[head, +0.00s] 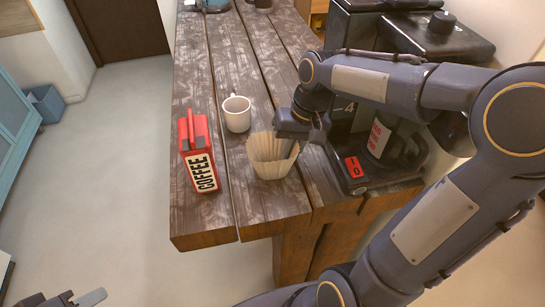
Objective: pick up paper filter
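The paper filter (268,158) is a pale, pleated, open-topped cup standing upright near the front edge of the wooden table (225,215). My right gripper (290,148) comes in from the right and reaches down at the filter's right rim. A finger overlaps the rim there. The other finger is not clearly seen, so I cannot tell whether it grips the paper. My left gripper (76,299) shows only in part at the bottom left corner, low and far from the filter. Its finger gap is unclear.
A red box labelled COFFEE (199,160) stands left of the filter, and a white mug (237,113) stands behind it. A black coffee machine (366,172) with a red label is close on the right, partly behind my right arm. The table's middle back is clear.

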